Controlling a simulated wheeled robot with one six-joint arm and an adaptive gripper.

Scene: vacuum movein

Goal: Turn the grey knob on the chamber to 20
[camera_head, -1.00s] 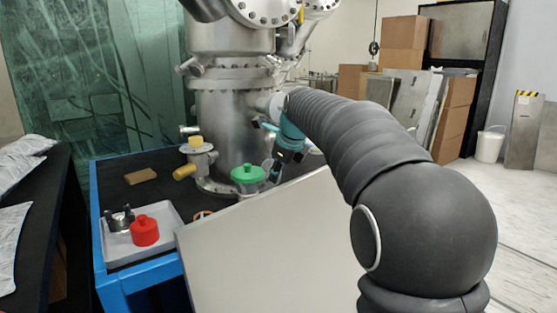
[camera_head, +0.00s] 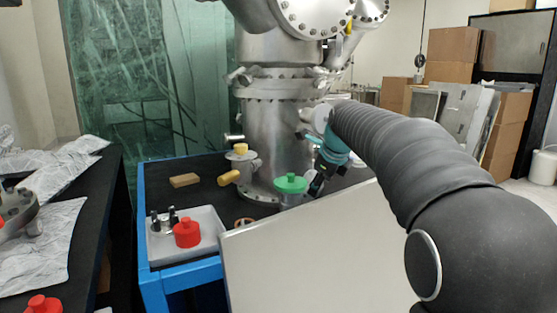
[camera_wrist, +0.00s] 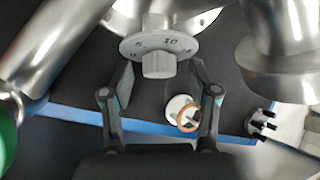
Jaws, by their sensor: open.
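The grey knob (camera_wrist: 158,64) shows at the top middle of the wrist view. It sits on a light grey round dial (camera_wrist: 156,44) with numbers around its rim; I cannot read the setting surely. The dial is on the steel chamber (camera_head: 277,140), which stands on the table in the head view. In the head view my gripper (camera_head: 318,182) is small and dark beside the chamber, and the knob is hidden.
A green-capped port (camera_head: 291,184) stands close to my gripper. A yellow-capped valve (camera_head: 240,152), a tan block (camera_head: 184,180) and a grey tray (camera_head: 157,250) with a red cap (camera_head: 187,233) are on the table. A copper ring (camera_wrist: 187,118) lies below the knob in the wrist view.

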